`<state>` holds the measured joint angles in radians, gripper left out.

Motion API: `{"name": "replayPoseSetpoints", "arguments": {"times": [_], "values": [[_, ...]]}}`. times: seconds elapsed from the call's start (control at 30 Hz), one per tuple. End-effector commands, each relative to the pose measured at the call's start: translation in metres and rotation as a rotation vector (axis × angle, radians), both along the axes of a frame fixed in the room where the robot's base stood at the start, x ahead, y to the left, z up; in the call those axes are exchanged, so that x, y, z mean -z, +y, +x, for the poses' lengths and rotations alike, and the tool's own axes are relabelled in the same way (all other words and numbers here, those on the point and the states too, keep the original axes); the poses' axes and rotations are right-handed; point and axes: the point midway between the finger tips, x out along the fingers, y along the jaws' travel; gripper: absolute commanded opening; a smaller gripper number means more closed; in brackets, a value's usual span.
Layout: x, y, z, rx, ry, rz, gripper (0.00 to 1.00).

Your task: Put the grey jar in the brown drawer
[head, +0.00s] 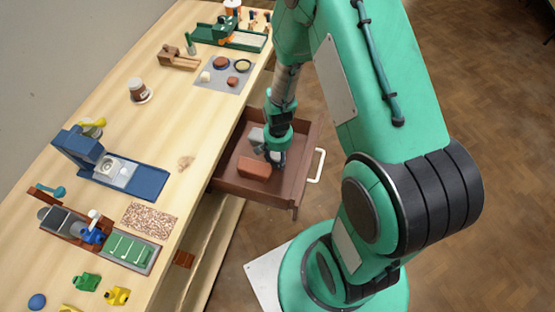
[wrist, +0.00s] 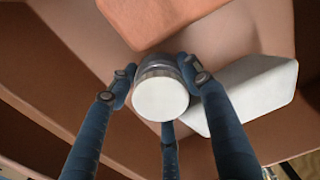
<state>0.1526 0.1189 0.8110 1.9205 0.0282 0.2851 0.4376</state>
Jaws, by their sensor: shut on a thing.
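The brown drawer (head: 250,192) stands pulled out from under the wooden bench, with a pale handle (head: 317,166) on its front. My gripper (head: 276,158) is down inside the drawer's outline. In the wrist view its fingers are shut on the grey jar (wrist: 160,97), whose white round lid faces the camera with a grey band behind it. The drawer floor is behind the jar; I cannot tell whether the jar touches it. In the head view the jar is mostly hidden by my gripper.
Inside the drawer lie a reddish-brown block (head: 254,169) and a pale grey block (head: 257,137), both close to my gripper. The pale block (wrist: 250,92) is just right of the jar in the wrist view. The bench top (head: 186,162) carries several tools and trays.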

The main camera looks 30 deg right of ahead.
Motion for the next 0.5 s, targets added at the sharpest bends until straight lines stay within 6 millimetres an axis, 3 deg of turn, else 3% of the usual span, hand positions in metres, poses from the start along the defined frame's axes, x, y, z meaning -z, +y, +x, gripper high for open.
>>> {"name": "replayPoseSetpoints", "arguments": {"times": [0.1, 0.5], "values": [[0.0088, -0.0001, 0.0002, 0.0, 0.0, 0.0, 0.15], [0.0109, 0.0, 0.0002, 0.0, -0.001, -0.001, 0.15]]}}
